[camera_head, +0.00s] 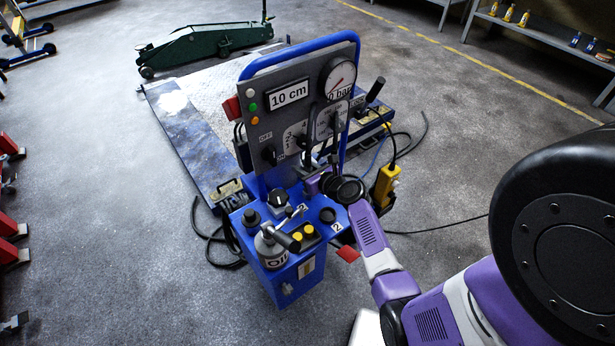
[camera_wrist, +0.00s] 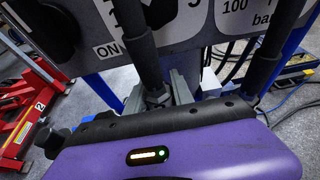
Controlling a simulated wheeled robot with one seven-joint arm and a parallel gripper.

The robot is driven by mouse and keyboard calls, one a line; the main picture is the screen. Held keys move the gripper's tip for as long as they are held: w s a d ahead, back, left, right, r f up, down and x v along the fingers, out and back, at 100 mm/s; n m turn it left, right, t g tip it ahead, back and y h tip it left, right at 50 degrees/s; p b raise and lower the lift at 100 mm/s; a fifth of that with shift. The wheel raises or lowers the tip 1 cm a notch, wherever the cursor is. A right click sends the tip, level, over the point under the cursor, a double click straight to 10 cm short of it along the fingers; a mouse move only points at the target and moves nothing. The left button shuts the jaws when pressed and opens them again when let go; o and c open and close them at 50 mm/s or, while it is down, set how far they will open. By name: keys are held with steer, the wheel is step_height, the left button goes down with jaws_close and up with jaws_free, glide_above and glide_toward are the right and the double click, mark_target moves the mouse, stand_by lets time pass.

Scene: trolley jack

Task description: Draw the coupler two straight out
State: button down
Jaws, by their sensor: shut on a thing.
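My gripper (camera_head: 312,170) is in front of the lower part of the grey control panel on the blue unit. In the wrist view its grey jaws (camera_wrist: 180,86) are shut beside the metal end of a black hose. I take this hose end to be coupler two (camera_wrist: 157,97), which my gripper holds. The coupler's tip and seat are hidden behind my gripper's body. A label reading 2 (camera_head: 338,227) is on the blue unit's top, next to a round black fitting (camera_head: 327,215).
The panel (camera_head: 268,118) carries a 10 cm display (camera_head: 289,95), a gauge (camera_head: 340,78) and dials. A second black hose (camera_wrist: 268,50) hangs close at the right. An oil can (camera_head: 271,249) and yellow pendant (camera_head: 386,185) are nearby. Cables lie on the floor.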

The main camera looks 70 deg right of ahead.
steer(key=shift+r, duration=0.45)
step_height(320, 180, up, 5)
steer(key=p, duration=0.6)
stand_by(0.6)
